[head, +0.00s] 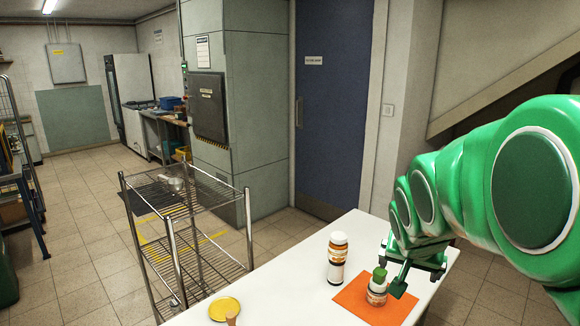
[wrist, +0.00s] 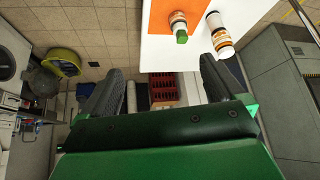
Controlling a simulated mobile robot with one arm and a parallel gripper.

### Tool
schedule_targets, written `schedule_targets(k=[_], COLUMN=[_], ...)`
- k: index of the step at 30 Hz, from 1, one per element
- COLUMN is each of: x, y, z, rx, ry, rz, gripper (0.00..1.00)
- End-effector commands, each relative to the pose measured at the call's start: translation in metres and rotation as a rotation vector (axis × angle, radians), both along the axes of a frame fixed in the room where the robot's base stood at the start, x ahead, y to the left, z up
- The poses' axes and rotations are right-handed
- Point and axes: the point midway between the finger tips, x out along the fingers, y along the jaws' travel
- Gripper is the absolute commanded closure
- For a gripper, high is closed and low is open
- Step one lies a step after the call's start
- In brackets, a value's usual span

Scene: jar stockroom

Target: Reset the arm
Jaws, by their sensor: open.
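My gripper (head: 391,274) is open and empty near the right side of the white table (head: 310,300). A small jar with a green lid (head: 377,292) stands upright on an orange mat (head: 350,301), beside the gripper in the head view. In the wrist view the two fingers (wrist: 158,85) are spread wide with nothing between them. The green-lidded jar (wrist: 179,24) shows there beyond the fingertips, apart from them.
A taller white-capped jar (head: 338,258) stands left of the mat. A yellow round dish (head: 224,308) lies at the table's front left, with a wooden-looking piece (head: 231,319) by it. A wire rack cart (head: 186,237) stands left of the table. Red crates (wrist: 175,88) show below in the wrist view.

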Motion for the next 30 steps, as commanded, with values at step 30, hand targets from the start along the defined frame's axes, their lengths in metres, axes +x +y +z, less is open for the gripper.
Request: schedule_targets(k=[30], x=[-0.262], y=[0.086], z=[-0.073], rx=[0.133], ry=[0.681], rz=[0.421], gripper=[0.05])
